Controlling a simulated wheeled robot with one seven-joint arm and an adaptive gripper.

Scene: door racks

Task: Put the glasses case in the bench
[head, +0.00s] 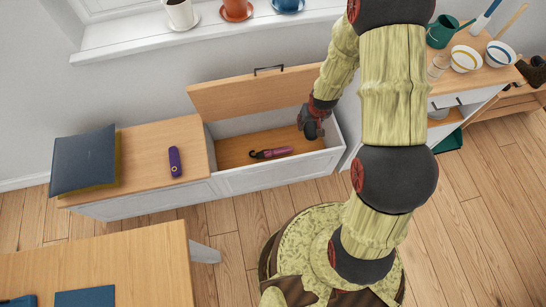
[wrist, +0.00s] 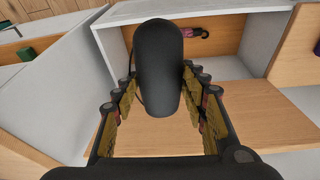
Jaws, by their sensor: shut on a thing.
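The glasses case (wrist: 158,65) is a black, rounded, elongated case. It fills the middle of the wrist view, between the two fingers. My gripper (head: 312,128) is shut on it, and the fingers (wrist: 160,105) show on both sides of it. In the head view my gripper hangs over the right end of the bench's open compartment; the case cannot be made out clearly there. The bench (head: 250,187) is white with a wooden top, and its wooden lid (head: 240,92) is raised at the back.
A pink umbrella with a black hook handle (head: 272,153) lies on the compartment floor; it also shows in the wrist view (wrist: 190,32). A purple object (head: 175,161) and a dark folder (head: 84,161) lie on the bench top. A shelf unit (head: 470,80) with bowls stands at right.

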